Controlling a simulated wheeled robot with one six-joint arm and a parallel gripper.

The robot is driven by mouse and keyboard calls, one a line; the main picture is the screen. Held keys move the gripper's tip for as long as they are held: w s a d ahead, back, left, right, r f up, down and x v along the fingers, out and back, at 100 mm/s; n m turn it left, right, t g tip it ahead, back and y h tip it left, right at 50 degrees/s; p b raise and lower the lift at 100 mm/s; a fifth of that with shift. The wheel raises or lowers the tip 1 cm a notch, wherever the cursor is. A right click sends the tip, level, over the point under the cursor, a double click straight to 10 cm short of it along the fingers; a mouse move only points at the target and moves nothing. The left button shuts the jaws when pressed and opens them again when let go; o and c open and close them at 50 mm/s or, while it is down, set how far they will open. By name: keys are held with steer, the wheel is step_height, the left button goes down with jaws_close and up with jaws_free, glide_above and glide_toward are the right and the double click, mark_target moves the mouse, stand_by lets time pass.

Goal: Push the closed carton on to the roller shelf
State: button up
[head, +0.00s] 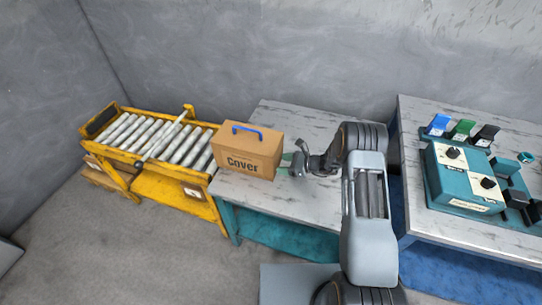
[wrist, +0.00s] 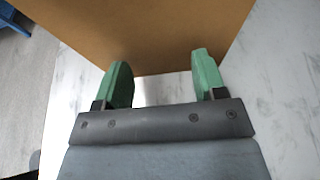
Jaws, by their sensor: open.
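The closed carton (head: 248,153) is brown, marked "Cover", with a blue handle on top. It stands upright on the left end of the marble-topped table (head: 285,203), beside the roller shelf (head: 150,135), a yellow frame with metal rollers. My gripper (head: 287,163) is at the carton's right side. In the wrist view my gripper (wrist: 162,82) has its two green fingers apart with nothing between them. The carton's brown wall (wrist: 140,35) fills the top of that view, right at the fingertips. I cannot tell whether they touch it.
A second table (head: 420,230) on the right holds a teal control box (head: 465,180) and blue, green and black parts. A raised bar (head: 165,135) crosses the rollers. The roller surface beside the carton is otherwise clear. A grey wall stands behind.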

steer(key=shift+w+a+b, duration=0.35)
steer(key=shift+a, duration=0.55)
steer(key=shift+w+a+b, duration=0.3)
steer(key=shift+a+b, duration=0.1)
steer(key=shift+a, duration=0.5)
steer(key=shift+w+a+b, duration=0.35)
steer(key=shift+a, duration=0.55)
steer(key=shift+w+a+b, duration=0.5)
steer(key=shift+a+b, duration=0.15)
steer(key=shift+a, duration=0.6)
steer(key=shift+w+a+b, duration=0.45)
steer(key=shift+a+b, duration=0.15)
steer(key=shift+a, duration=0.65)
steer(key=shift+w+a+b, duration=0.5)
steer(key=shift+a+b, duration=0.15)
steer(key=shift+a, duration=0.6)
steer(key=shift+b+x, duration=0.55)
steer(key=shift+x, duration=0.4)
steer(key=shift+w+a+r+b, duration=0.1)
steer(key=shift+w+a+b, duration=0.35)
steer(key=shift+a, duration=0.5)
steer(key=shift+w+a+r+b, duration=0.1)
steer(key=shift+w+a+b, duration=0.35)
steer(key=shift+a, duration=0.5)
steer(key=shift+w+a+r+b, duration=0.1)
steer(key=shift+w+a+b, duration=0.15)
steer(key=shift+a+b, duration=0.5)
steer(key=shift+a, duration=0.2)
